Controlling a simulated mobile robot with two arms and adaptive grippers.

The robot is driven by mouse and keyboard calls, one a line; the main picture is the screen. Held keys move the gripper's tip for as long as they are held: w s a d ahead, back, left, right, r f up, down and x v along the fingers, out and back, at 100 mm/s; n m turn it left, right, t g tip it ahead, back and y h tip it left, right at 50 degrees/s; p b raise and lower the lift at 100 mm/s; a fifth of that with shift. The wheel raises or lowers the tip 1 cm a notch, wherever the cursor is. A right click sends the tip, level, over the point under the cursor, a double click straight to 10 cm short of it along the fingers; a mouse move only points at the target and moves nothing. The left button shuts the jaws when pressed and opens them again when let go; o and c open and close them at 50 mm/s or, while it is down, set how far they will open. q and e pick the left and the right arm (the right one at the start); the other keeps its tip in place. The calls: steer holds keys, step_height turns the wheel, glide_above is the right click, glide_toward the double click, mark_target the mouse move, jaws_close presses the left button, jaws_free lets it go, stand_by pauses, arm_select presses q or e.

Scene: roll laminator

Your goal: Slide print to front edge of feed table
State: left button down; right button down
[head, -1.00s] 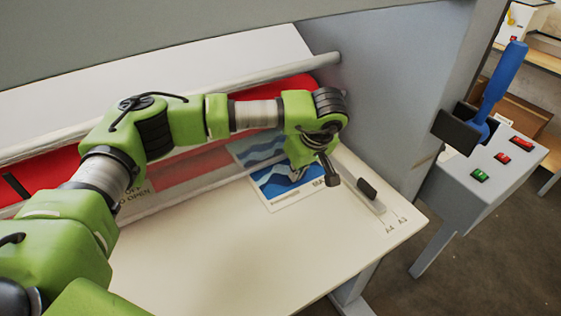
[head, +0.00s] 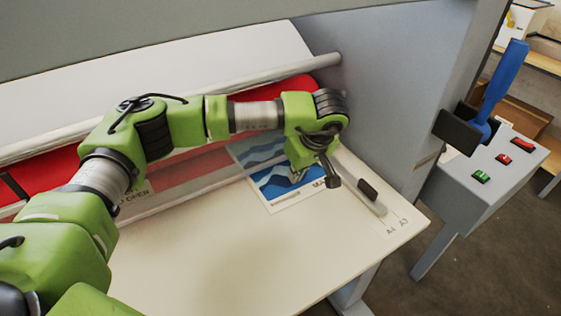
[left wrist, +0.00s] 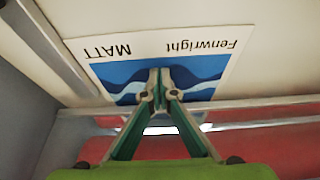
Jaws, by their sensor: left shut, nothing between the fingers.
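The print (head: 268,192) is a white sheet with blue wave bands. It lies on the cream feed table (head: 210,255), towards the right end, with its far part beneath the clear shield. In the left wrist view the print (left wrist: 203,62) appears upside down, with "Fenwright" and "MATT" readable. My left gripper (head: 298,174) is over the print, pointing down and partly hidden by its own wrist. In the left wrist view its fingertips (left wrist: 160,76) are together over the blue waves, with nothing between them. Whether they touch the sheet is unclear. My right gripper is out of view.
A side guide with a black knob (head: 368,190) stands right of the print, by the A4 and A3 marks. The red roller area (head: 298,88) and grey side wall (head: 385,90) bound the back and right. The table's front is clear. A control box (head: 470,190) stands at right.

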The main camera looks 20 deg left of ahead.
mark_target(304, 193)
arm_select(q)
steer(key=shift+s+f, duration=0.1)
steer(key=shift+f, duration=0.05)
stand_by(0.3)
steer(key=shift+s+d+b, duration=0.4)
steer(key=shift+s+d, duration=0.9)
steer(key=shift+d, duration=0.3)
steer(key=shift+s+d+f, duration=0.1)
steer(key=shift+s+d, duration=0.15)
steer(key=shift+d, duration=0.1)
steer(key=shift+s+d+b, duration=0.5)
steer(key=shift+s+d, duration=0.45)
steer(key=shift+d, duration=0.3)
steer(key=shift+s+d+r+b, duration=0.1)
steer(key=shift+s+d+b, duration=0.2)
steer(key=shift+s+d, duration=0.4)
steer(key=shift+s+d+r+b, duration=0.1)
steer(key=shift+s+d+b, duration=0.3)
steer(key=shift+d, duration=0.45)
